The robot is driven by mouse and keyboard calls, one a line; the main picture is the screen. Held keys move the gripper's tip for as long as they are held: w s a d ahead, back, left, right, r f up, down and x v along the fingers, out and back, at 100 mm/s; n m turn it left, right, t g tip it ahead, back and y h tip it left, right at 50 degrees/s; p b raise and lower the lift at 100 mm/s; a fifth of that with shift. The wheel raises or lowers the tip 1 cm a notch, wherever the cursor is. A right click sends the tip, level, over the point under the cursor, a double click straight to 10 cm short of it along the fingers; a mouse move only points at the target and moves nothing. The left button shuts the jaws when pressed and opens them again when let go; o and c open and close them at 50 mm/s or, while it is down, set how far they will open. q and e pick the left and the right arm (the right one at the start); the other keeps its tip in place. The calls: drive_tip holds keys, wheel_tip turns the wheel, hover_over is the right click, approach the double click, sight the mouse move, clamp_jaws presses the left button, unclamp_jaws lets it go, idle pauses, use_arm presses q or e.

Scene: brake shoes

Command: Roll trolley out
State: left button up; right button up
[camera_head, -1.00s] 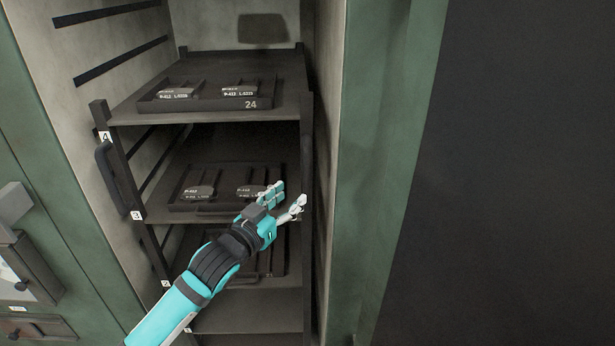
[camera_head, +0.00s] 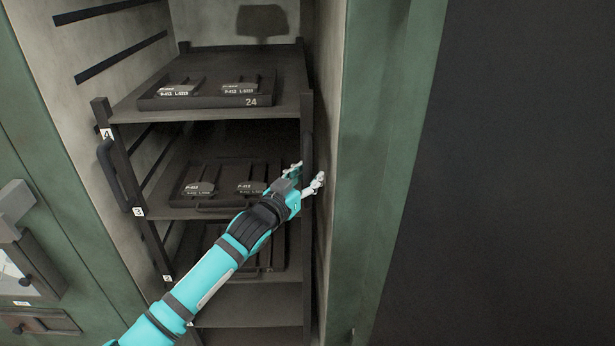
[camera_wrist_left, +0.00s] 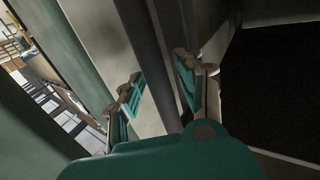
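The trolley (camera_head: 205,119) is a dark metal rack with several shelves, standing inside an open green cabinet. It has a handle on its left post (camera_head: 113,172) and another on its right post (camera_head: 307,135). My left gripper (camera_head: 309,173) is at the right post, just below the upper part of that handle. In the left wrist view its fingers (camera_wrist_left: 160,88) are spread, with a dark upright bar (camera_wrist_left: 165,45) showing between them. I cannot tell whether they touch the bar. My right gripper is not in view.
Trays with brake shoes (camera_head: 205,97) lie on the shelves. The cabinet's pale inner wall (camera_head: 333,110) is close on the right of my left gripper. The green cabinet edge (camera_head: 385,150) stands beyond it, with a dark area further right.

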use_arm(q)
clamp_jaws()
drive_tip(key=shift+w+f, duration=0.1)
drive_tip(key=shift+f, duration=0.1)
idle(0.5)
